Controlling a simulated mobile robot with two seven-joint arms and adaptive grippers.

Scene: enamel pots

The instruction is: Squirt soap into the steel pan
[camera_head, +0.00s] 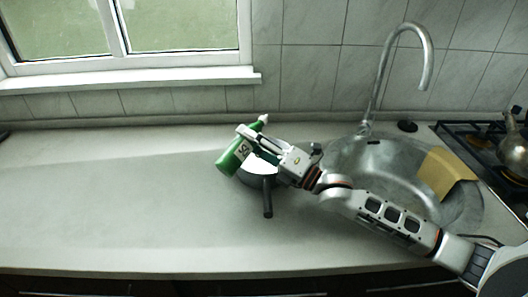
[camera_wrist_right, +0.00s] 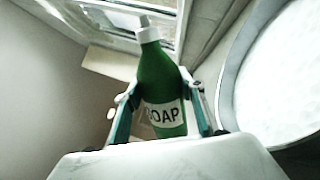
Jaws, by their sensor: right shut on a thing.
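A green soap bottle (camera_head: 229,160) with a white nozzle and a white label is in my right gripper (camera_head: 246,144). The bottle is tilted, its nozzle up to the right and its base down to the left. In the right wrist view the bottle (camera_wrist_right: 160,80) stands between the two fingers (camera_wrist_right: 160,115), its SOAP label partly hidden. The steel pan (camera_head: 258,184) is on the counter beneath the gripper, its dark handle towards the front. My gripper and the bottle hide part of it. The pan's rim (camera_wrist_right: 226,95) shows large at the right of the wrist view. My left gripper is out of view.
A steel sink (camera_head: 350,160) with a tall tap (camera_head: 376,85) is to the right, a tan board (camera_head: 447,172) across its right side. A stove with a kettle (camera_head: 515,147) is at the far right. The counter (camera_head: 110,200) is clear on the left.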

